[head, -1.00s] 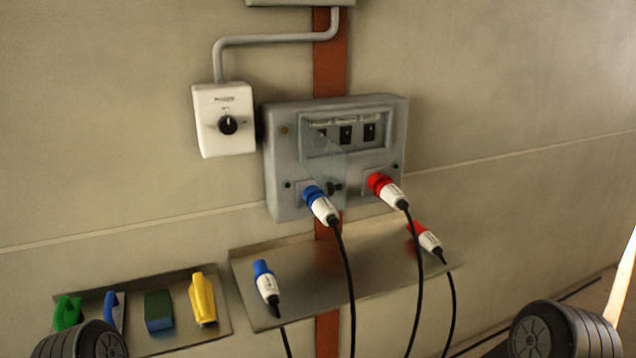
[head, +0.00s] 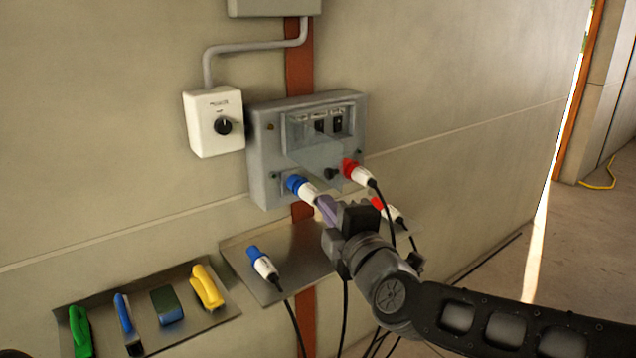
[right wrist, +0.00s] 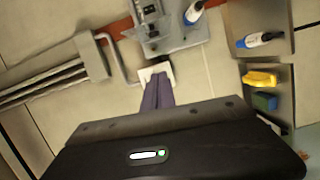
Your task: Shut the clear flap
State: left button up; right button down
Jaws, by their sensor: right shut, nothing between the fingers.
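The clear flap (head: 314,158) is a faint see-through pane on the grey socket box (head: 262,160). It appears to stand open, sticking out below the window with the dark switches (head: 320,126); its exact angle is hard to tell. My right gripper (head: 325,204) is in front of the box, below the flap and close to the blue plug (head: 302,188) in the picture. Its purple fingers (right wrist: 157,92) are together and empty. I cannot tell whether it touches the plug. In the right wrist view the box (right wrist: 170,40) is beyond the fingers. My left gripper is out of view.
A red plug (head: 358,172) sits in the box, with cables hanging below. A metal shelf (head: 238,252) underneath carries a loose blue plug (head: 262,262). A lower tray (head: 150,338) holds brushes and sponges. A white rotary switch (head: 213,128) is left of the box.

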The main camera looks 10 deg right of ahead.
jog(key=shift+a, duration=0.15)
jog(key=w+d+b, duration=0.1)
jog(key=w+d, duration=0.1)
jog(key=w, duration=0.9)
jog(key=shift+w+d+f, duration=0.15)
jog(key=shift+d+f, duration=0.05)
jog(key=shift+d, duration=0.2)
jog(key=shift+d, duration=0.1)
